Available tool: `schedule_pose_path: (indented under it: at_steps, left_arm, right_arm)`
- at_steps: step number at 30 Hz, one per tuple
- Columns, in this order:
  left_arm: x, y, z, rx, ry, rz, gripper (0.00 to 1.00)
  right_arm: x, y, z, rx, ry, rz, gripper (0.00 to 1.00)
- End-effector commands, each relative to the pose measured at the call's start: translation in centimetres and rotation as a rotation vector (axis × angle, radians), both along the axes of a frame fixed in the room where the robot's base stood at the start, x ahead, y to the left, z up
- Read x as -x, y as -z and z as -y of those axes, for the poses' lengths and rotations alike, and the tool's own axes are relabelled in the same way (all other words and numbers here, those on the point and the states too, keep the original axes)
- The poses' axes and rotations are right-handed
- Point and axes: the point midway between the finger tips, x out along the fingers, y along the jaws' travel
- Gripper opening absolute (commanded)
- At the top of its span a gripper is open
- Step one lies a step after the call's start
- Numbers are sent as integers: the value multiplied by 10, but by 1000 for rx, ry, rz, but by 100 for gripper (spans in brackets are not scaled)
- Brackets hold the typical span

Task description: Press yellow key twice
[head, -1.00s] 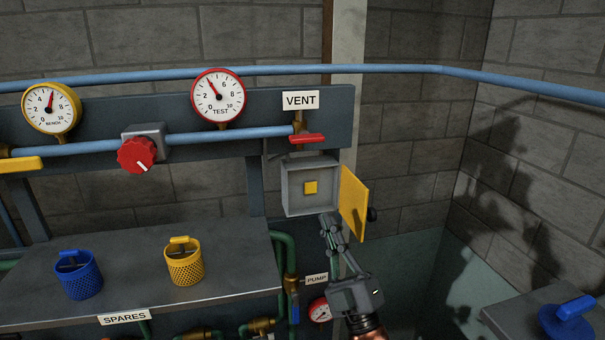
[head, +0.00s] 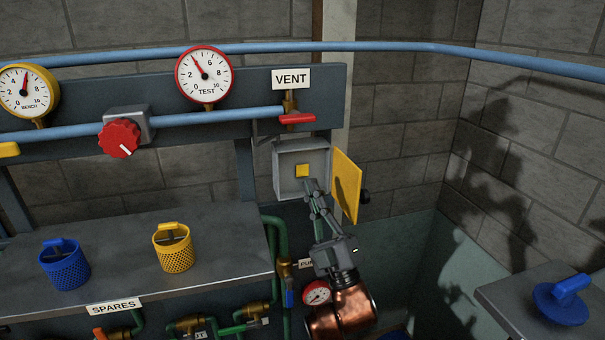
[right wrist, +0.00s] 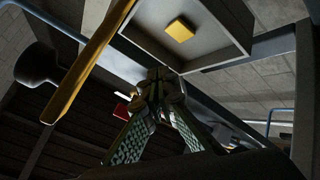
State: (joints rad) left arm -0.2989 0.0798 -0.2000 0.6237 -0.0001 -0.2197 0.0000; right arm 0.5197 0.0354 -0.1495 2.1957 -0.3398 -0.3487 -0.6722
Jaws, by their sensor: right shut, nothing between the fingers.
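The yellow key (head: 302,170) is a small square button on the back wall of an open grey box (head: 288,190) under the VENT label. It also shows in the right wrist view (right wrist: 180,30). The box's yellow door (head: 346,185) stands swung open to the right. My right gripper (head: 309,184) is shut and empty, its fingertips at the lower front of the box, just below the key in the picture. In the right wrist view its fingers (right wrist: 158,88) meet below the box, apart from the key. My left gripper is not in view.
A red vent handle (head: 298,118) sits above the box. A bench (head: 120,235) at left carries a blue basket (head: 64,266) and a yellow basket (head: 174,249). Green pipes (head: 280,235) run below. A blue-handled lid (head: 562,300) lies on a surface at lower right.

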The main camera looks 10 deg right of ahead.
Motion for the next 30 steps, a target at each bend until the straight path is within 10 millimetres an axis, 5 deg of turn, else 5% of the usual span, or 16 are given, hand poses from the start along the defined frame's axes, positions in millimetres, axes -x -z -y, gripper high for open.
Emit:
schedule_pose_path:
  at_steps: [12, 30]
  left_arm:
    - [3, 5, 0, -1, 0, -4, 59]
    - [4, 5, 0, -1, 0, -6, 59]
  right_arm:
    - [-39, 0, -1, -2, -1, -1, 0]
    - [-41, 0, -1, -2, -1, 0, 0]
